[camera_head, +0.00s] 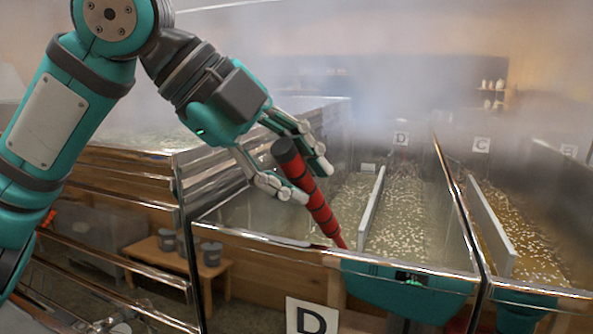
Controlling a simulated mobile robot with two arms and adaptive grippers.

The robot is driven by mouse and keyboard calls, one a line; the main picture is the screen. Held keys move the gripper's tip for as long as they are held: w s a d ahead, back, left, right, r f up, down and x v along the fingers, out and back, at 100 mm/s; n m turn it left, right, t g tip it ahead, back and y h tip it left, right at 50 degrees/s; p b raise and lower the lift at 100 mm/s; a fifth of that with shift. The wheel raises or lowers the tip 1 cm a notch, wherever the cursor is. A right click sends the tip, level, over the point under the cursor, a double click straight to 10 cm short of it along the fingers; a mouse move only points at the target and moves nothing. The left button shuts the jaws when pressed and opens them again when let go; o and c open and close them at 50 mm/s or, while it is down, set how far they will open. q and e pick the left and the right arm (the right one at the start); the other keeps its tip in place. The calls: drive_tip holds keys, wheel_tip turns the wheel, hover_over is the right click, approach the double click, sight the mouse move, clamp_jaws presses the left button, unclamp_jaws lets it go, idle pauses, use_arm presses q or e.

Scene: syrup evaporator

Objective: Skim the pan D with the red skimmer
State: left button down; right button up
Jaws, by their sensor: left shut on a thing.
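The red skimmer (318,212) has a thick red handle with black bands and a dark grey end cap. My left gripper (299,180) is shut on its upper part. The skimmer tilts, its top to the left and its lower end down to the right, close to the front rim of pan D. I cannot make out the skimmer's head. Pan D (425,268) is a metal-rimmed pan of liquid with pale foam flecks and an upright divider (372,212). A "D" label (312,318) is at its front and another (401,138) at its back. My right gripper is not seen.
Pan C, with its label (481,145) at the back, adjoins on the right and holds amber foamy liquid and a divider (490,225). Steam blurs the back. A low wooden bench (175,255) with grey pots (211,254) stands at the lower left.

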sight(296, 150)
use_arm(q)
wheel_tip(296, 150, up, 3)
drive_tip(key=p, duration=0.2)
drive_tip(key=shift+r+p, duration=0.1)
drive_tip(key=shift+p, duration=0.25)
wheel_tip(296, 150, up, 2)
drive_tip(key=shift+r+p, duration=0.15)
drive_tip(key=shift+p, duration=0.3)
drive_tip(key=shift+r, duration=1.2)
drive_tip(key=shift+d, duration=0.1)
